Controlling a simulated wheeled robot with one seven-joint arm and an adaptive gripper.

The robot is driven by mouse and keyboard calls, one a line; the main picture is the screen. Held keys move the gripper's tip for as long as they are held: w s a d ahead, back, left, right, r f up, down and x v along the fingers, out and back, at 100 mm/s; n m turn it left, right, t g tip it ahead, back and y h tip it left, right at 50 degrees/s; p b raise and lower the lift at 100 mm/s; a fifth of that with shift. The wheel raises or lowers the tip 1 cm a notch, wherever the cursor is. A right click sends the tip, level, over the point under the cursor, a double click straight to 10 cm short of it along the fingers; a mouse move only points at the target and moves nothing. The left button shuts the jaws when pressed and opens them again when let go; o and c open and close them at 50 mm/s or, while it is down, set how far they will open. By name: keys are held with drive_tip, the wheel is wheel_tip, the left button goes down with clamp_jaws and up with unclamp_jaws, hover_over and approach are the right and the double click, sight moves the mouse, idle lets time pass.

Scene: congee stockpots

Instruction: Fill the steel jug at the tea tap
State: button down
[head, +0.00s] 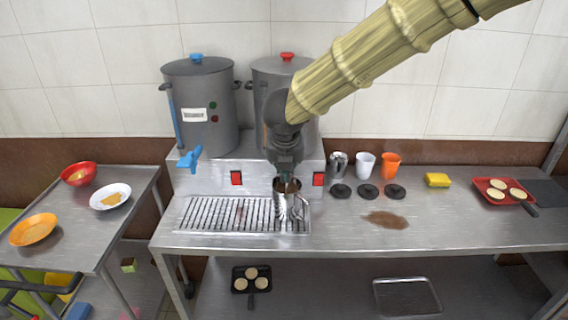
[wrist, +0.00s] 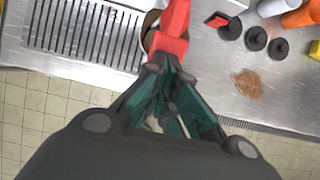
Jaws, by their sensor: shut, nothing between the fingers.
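A steel jug (head: 283,209) stands upright on the right end of the drip grate, with its handle to the right. Brown shows inside its mouth, and part of its rim also shows in the wrist view (wrist: 147,24). A red tap lever (wrist: 166,48) is just beyond my fingertips in the wrist view; whether they touch it I cannot tell. My gripper (head: 287,172) is shut and empty, directly above the jug, and hides the right urn's tap in the head view. The right urn (head: 260,85) has a red knob; the left urn (head: 213,85) has a blue knob and blue tap (head: 189,158).
A second steel jug (head: 338,164), a white cup (head: 365,165) and an orange cup (head: 390,165) stand right of the urn base, behind several black lids (head: 368,191). A brown spill (head: 386,220) lies in front. The drip grate (head: 225,214) is clear on its left.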

drive_tip(key=shift+r+p, duration=0.5)
drive_tip(key=shift+r, duration=0.25)
drive_tip(key=w+r+p+v, duration=0.1)
drive_tip(key=w+v, duration=0.2)
drive_tip(key=v, duration=1)
drive_tip(key=shift+s+r, duration=0.15)
drive_tip(key=shift+r, duration=0.25)
drive_tip(key=shift+a, duration=0.1)
idle(1.0)
